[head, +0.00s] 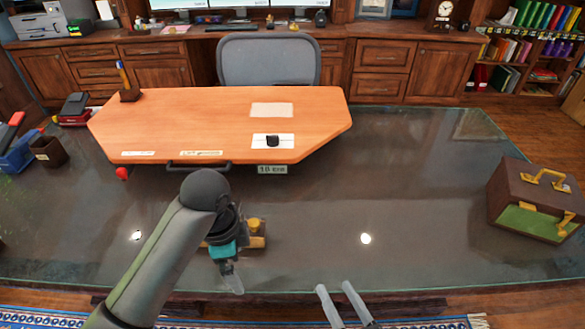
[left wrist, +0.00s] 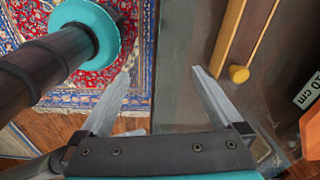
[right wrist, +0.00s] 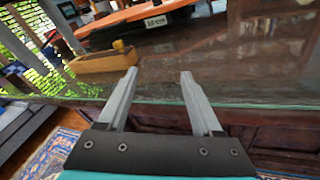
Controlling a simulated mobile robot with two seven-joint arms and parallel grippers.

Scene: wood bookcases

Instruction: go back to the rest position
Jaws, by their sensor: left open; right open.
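My left gripper (head: 231,278) hangs over the front edge of the glass-topped desk in the head view, its arm coming in from the lower left. In the left wrist view its two fingers (left wrist: 160,88) are spread with nothing between them, over the desk edge and the rug. My right gripper (head: 342,292) shows at the bottom middle of the head view, near the desk's front edge. In the right wrist view its fingers (right wrist: 159,82) are apart and empty, pointing toward the desk.
The glass-topped desk (head: 400,200) carries an orange board (head: 200,115), a brown case (head: 520,215) at right, and a wooden box (right wrist: 105,62) with a yellow knob, partly hidden behind my left gripper in the head view. The desk's middle right is clear.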

